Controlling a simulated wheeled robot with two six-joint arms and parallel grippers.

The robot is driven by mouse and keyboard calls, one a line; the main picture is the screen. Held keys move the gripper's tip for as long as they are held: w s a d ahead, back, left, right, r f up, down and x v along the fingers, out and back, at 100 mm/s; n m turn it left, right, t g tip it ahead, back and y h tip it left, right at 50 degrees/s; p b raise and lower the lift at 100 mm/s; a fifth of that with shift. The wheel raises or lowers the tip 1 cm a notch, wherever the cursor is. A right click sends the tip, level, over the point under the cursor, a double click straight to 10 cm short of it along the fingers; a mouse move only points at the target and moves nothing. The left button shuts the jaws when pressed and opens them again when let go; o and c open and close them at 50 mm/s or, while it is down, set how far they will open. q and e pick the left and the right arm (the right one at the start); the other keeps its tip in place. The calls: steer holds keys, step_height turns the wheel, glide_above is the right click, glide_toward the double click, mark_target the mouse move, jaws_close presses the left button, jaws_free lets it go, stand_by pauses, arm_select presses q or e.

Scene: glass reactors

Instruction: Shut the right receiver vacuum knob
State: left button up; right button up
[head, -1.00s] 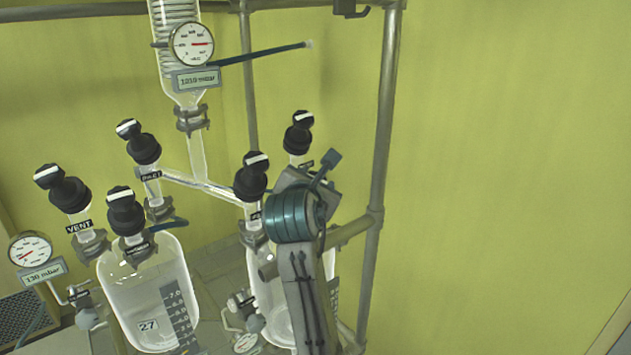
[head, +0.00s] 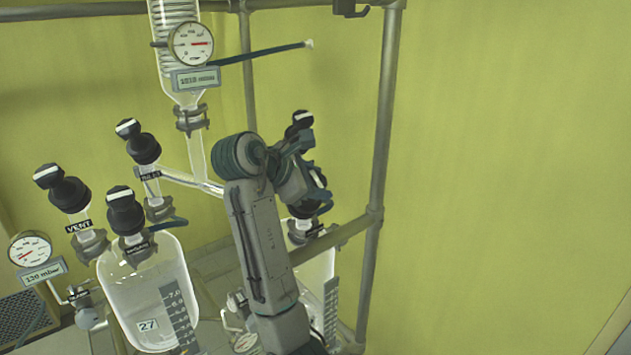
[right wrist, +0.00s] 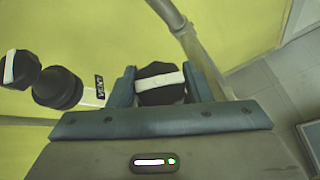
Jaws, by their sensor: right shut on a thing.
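My right gripper (head: 314,182) is at the right receiver (head: 318,272), over its front knob. In the right wrist view its jaws (right wrist: 160,88) are shut on a black knob (right wrist: 160,84) with a white bar, which runs nearly level from finger to finger. I take this as the right receiver vacuum knob; its label is hidden. Its dark lower part shows under the gripper in the head view (head: 305,209). My left gripper is not in view.
The right receiver's rear knob (head: 299,125) stands just behind the gripper. A knob marked VENT (right wrist: 58,88) is left of the jaws in the wrist view. The left receiver (head: 150,290) stands to the left, and a metal frame post (head: 378,150) is close on the right.

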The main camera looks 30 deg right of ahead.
steer(key=shift+m, duration=0.3)
stand_by(0.4)
steer(key=o, duration=1)
steer(key=shift+f, duration=0.1)
steer(key=b+v, duration=0.3)
steer(key=v, duration=0.7)
steer(key=shift+w+a+r+b, duration=0.15)
steer(key=shift+a+r+b, duration=0.15)
steer(key=shift+r+b, duration=0.1)
